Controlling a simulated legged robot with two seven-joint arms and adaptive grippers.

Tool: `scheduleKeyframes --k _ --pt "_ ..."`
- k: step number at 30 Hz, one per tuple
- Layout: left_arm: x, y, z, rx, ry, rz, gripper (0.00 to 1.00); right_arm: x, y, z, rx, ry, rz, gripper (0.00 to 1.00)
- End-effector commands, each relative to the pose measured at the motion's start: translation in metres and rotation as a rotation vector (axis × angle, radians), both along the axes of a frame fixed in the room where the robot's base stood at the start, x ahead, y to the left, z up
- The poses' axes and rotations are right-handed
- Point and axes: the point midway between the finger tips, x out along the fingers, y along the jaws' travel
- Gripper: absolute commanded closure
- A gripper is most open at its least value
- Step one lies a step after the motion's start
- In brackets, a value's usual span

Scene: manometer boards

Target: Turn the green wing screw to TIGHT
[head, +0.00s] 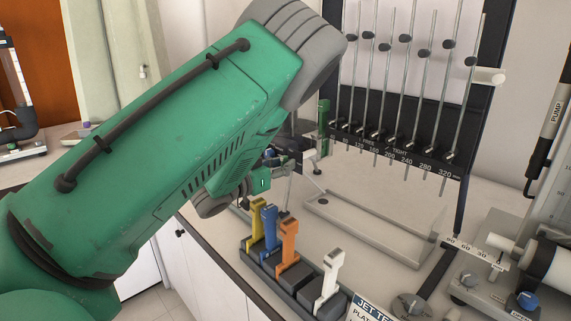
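A slim green upright piece (323,122) stands at the lower left edge of the manometer board. It may be the green wing screw, but its wings and exact setting are too small to tell. The words FREE and TIGHT show on the board's dark scale strip (424,162), to the right of it. My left gripper (292,158) is partly hidden behind my green arm, just left of and below the green piece. I cannot tell whether its fingers touch it or are open or shut. My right gripper is not in view.
A dark block (278,278) with yellow, blue, orange and white handles stands at the counter's front edge. A pale metal frame (366,238) lies below the board. Apparatus with a white cylinder (548,262) stands at right. My arm covers much of the left side.

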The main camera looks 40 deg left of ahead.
Motion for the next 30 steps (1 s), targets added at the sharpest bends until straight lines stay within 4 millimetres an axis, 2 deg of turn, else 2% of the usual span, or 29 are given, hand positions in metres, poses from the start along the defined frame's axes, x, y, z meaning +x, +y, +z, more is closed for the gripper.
scheduleKeyframes --k 17,23,30 --pt "0.001 0.0001 0.0042 0.038 -0.021 -0.016 1.0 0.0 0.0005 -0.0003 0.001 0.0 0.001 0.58" --pt "0.0008 0.0008 0.0039 0.148 -0.031 -0.016 1.0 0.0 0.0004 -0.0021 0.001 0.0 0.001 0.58" --pt "0.0007 0.0002 0.0032 0.358 -0.047 -0.017 1.0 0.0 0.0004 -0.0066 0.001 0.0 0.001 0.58"
